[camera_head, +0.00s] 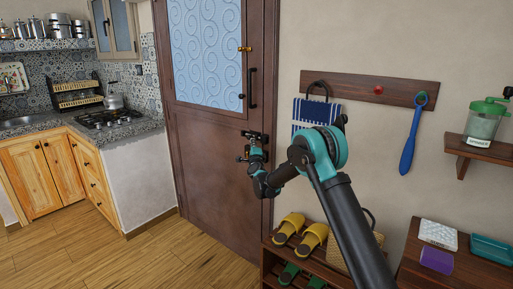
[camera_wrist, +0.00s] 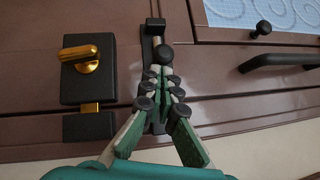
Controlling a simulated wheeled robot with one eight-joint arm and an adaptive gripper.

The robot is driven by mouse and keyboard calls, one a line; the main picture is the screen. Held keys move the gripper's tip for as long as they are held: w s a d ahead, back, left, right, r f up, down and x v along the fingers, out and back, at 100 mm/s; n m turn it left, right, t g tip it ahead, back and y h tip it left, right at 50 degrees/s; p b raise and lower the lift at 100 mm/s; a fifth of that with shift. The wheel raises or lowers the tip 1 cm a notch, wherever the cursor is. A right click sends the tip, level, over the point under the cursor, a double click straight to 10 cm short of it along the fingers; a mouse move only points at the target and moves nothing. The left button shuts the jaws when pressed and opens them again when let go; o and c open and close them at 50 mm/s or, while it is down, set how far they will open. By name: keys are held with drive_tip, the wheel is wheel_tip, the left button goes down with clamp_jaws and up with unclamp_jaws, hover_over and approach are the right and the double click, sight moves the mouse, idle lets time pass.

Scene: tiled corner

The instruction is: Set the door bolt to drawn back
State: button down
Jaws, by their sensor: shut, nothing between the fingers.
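The door bolt (camera_head: 252,134) is a black fitting on the brown door, close to its right edge and below the pull handle. In the wrist view its black body (camera_wrist: 149,50) runs up the picture, with a pale rod end at the top and a round dark knob (camera_wrist: 163,53) on it. My gripper (camera_wrist: 162,73) is shut and empty, its fingertips just below the knob in that view; I cannot tell whether they touch it. My fingers hide the lower part of the bolt. In the head view my gripper (camera_head: 256,152) is at the door, just below the bolt.
A black lock (camera_wrist: 84,75) with a gold thumb-turn sits left of the bolt in the wrist view. The black pull handle (camera_head: 253,88) is above the bolt. A shoe rack (camera_head: 268,257) stands right of the door. The wooden floor left of the door is clear.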

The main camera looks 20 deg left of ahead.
drive_tip(key=shift+w+a, duration=0.1)
drive_tip(key=shift+a, duration=0.1)
drive_tip(key=a, duration=0.1)
drive_tip(key=w+a, duration=0.1)
drive_tip(key=a, duration=0.2)
drive_tip(key=shift+w, duration=0.35)
